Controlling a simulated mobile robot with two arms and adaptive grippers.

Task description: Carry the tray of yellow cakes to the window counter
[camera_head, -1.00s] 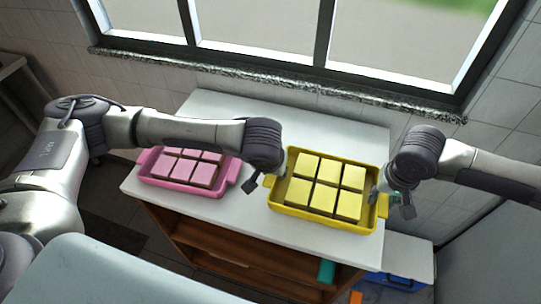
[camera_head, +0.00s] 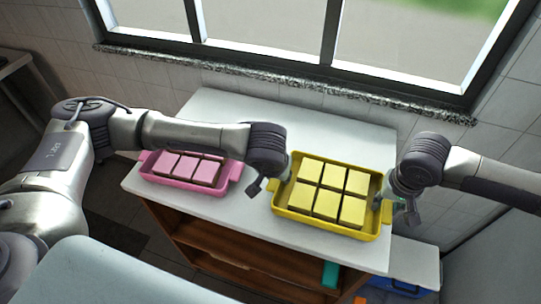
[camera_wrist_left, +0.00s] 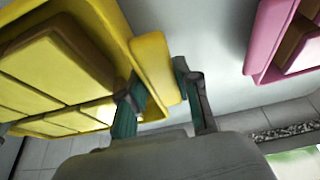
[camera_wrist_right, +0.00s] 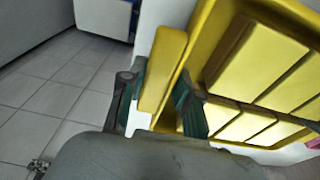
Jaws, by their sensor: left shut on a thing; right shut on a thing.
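The yellow tray (camera_head: 330,229) holds several square yellow cakes (camera_head: 325,190) and is at the right part of the white counter (camera_head: 345,133) under the window. My left gripper (camera_head: 273,186) is shut on the tray's left handle; the left wrist view shows its fingers on both sides of the yellow handle (camera_wrist_left: 154,70). My right gripper (camera_head: 392,207) is shut on the tray's right handle; the right wrist view shows the yellow handle (camera_wrist_right: 161,72) between its fingers. Whether the tray touches the counter is hard to tell.
A pink tray (camera_head: 190,186) with pink cakes stands on the counter's left, partly behind my left arm. The window sill (camera_head: 280,84) runs along the back wall. A wooden shelf (camera_head: 230,248) is below. A blue box (camera_head: 400,287) is at lower right.

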